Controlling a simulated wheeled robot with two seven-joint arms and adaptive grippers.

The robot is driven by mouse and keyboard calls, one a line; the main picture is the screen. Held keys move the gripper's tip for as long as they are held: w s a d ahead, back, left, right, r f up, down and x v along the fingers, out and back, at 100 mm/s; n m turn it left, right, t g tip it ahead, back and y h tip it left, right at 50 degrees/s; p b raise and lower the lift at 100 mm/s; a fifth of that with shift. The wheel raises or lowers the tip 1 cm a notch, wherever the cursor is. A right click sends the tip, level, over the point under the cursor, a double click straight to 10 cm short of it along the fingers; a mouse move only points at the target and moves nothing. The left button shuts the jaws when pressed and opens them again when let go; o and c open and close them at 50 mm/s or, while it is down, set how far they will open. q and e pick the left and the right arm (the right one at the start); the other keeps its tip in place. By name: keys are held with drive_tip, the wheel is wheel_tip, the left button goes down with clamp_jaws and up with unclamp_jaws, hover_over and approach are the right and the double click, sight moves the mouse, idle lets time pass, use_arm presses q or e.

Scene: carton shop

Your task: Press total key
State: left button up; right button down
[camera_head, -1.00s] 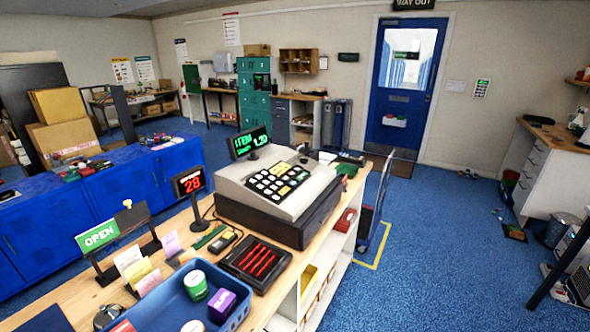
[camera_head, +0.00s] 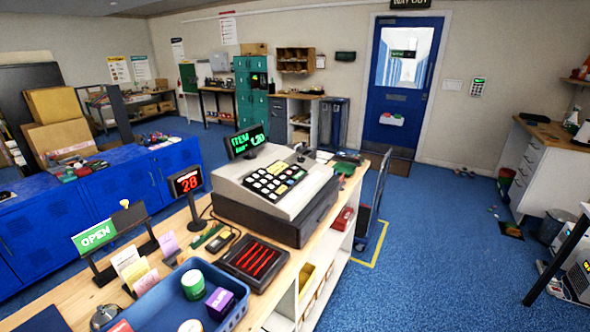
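The cash register (camera_head: 290,185) stands on the wooden counter in the middle of the view, with a grey top and a dark drawer base. Its sloped keypad (camera_head: 273,181) carries rows of white keys and a few yellowish ones. The lettering on the keys is too small to read, so I cannot tell which one is the total key. A display (camera_head: 246,142) behind the keypad shows green text that begins with "ITEM". Neither of my grippers is in view.
Blue floor (camera_head: 420,270) is free to the right; a trolley (camera_head: 376,205) stands beside the counter.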

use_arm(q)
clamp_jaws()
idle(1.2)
